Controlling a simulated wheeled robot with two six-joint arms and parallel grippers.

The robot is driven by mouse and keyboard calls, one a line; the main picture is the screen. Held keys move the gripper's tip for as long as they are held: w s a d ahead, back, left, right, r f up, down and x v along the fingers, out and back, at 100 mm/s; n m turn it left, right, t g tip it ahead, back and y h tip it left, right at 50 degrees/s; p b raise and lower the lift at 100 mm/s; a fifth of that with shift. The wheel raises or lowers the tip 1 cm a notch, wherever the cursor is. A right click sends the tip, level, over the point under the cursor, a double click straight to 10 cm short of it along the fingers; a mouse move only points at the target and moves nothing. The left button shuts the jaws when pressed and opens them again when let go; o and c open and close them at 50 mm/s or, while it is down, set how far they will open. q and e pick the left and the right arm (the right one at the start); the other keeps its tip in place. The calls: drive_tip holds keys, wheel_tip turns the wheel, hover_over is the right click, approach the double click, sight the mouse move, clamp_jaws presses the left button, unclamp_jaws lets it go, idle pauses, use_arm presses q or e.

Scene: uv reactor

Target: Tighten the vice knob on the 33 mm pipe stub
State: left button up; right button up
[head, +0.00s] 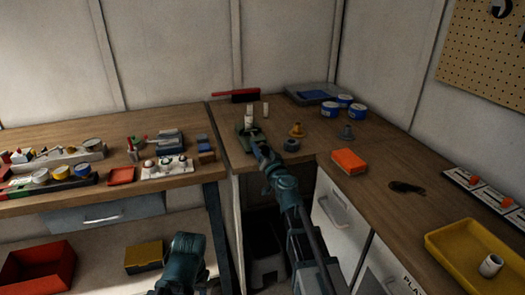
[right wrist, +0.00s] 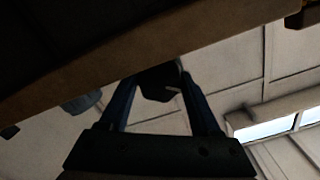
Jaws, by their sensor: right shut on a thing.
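The small green vice (head: 241,130) stands near the front edge of the corner bench. A pale pipe stub (head: 249,111) rises upright at the vice. My right gripper (head: 262,152) reaches up to the vice's front side from below right. In the right wrist view, my right gripper's two fingers (right wrist: 163,90) close on a dark knob (right wrist: 158,80), seen from below. The knob's markings and how far it is turned cannot be made out. A teal part of my left arm (head: 185,262) shows at the bottom; its fingertips cannot be made out.
The bench edge (right wrist: 150,62) lies close above the right fingers in the wrist view. Near the vice are a brass-coloured piece (head: 297,130), a dark ring (head: 291,145), another pale stub (head: 265,109) and a red-handled brush (head: 240,95). An orange box (head: 348,161) sits to the right.

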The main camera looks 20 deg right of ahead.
drive_tip(key=shift+m, duration=1.2)
drive_tip(key=shift+s+m, duration=0.15)
drive_tip(key=shift+m, duration=0.85)
